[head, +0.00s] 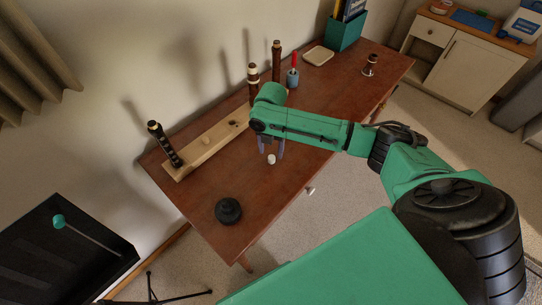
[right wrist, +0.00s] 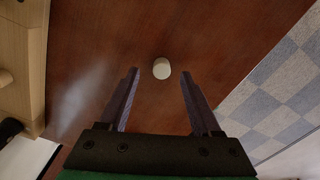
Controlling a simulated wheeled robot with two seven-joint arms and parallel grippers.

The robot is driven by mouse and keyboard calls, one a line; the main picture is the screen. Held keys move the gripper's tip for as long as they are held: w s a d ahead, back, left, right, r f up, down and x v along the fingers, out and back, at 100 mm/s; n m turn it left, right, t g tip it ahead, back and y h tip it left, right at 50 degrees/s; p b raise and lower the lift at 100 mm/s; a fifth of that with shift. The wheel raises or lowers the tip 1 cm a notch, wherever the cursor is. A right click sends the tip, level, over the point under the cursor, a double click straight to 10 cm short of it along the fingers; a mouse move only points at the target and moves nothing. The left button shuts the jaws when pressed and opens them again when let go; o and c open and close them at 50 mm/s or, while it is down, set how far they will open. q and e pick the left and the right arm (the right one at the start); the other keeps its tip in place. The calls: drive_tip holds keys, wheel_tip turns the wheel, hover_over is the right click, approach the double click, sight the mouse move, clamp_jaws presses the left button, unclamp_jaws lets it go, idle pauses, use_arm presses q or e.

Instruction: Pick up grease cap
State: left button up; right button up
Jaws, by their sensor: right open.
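The grease cap looks to be the small white cylinder (head: 271,160) standing on the brown wooden table (head: 195,207). My right gripper (head: 272,149) points down over the table close to it, with its fingers apart and nothing held. In the right wrist view the white cap (right wrist: 162,68) shows between the lines of the two fingers, near their tips. I cannot tell whether the tips are level with it or above it. My left gripper is not in view.
A wooden stand (head: 211,140) holds dark instrument parts behind the gripper. A black round object (head: 228,211) sits at the table's near left. A blue cup (head: 292,79) with a red-handled tool and a green box (head: 345,32) stand farther back. The table around the cap is clear.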

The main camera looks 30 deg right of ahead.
sight(272, 157)
drive_tip(key=shift+s+f, duration=0.2)
drive_tip(key=shift+f, duration=1.2)
clamp_jaws()
wheel_tip(272, 157, up, 20)
drive_tip(key=b, duration=0.1)
